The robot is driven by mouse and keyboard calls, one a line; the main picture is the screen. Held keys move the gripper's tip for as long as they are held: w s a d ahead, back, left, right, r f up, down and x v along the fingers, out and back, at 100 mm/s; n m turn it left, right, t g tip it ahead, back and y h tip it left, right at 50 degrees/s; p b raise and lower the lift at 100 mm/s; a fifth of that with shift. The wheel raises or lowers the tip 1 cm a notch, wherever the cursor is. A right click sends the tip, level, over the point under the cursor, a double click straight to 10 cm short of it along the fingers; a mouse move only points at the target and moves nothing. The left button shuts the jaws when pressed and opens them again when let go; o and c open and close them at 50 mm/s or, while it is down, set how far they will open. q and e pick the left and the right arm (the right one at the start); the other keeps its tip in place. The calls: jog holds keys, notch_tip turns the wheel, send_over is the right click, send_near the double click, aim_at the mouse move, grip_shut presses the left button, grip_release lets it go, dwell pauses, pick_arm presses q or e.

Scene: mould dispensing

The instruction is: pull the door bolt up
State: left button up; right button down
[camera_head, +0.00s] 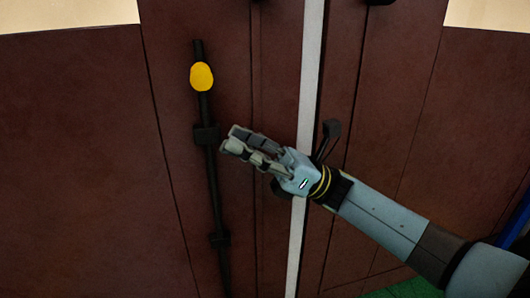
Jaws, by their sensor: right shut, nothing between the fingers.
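The door bolt (213,185) is a long, thin black rod running nearly upright down the dark red-brown door. A round yellow knob (201,77) sits near its top. My right gripper (228,139) reaches in from the lower right, its fingers shut with nothing held. Its fingertips are just right of the rod, below the yellow knob and close to the upper black bracket (206,134). I cannot tell whether the fingertips touch the rod. My left gripper is not in view.
A pale vertical strip (311,75) runs between the door leaves, right of the bolt. A black handle (330,135) stands behind my right wrist. A lower bracket (219,240) holds the rod. The door surface left of the bolt is clear. Green floor (405,289) shows at bottom right.

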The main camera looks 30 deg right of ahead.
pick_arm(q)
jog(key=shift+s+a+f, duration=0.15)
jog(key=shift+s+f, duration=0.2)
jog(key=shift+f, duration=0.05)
pick_arm(e)
jog(key=a+r, duration=0.2)
jog(key=r, duration=0.1)
jog(key=w+a+r, duration=0.1)
jog(key=r, duration=0.1)
jog(key=shift+r, duration=0.2)
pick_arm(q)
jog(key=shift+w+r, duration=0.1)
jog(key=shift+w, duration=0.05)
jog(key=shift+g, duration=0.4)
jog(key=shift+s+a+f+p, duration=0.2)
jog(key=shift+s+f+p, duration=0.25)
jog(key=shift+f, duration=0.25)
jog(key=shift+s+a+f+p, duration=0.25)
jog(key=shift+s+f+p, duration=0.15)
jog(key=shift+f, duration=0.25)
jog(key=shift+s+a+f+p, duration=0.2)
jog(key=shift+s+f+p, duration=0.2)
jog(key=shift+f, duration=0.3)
pick_arm(e)
jog(key=shift+r, duration=2.4)
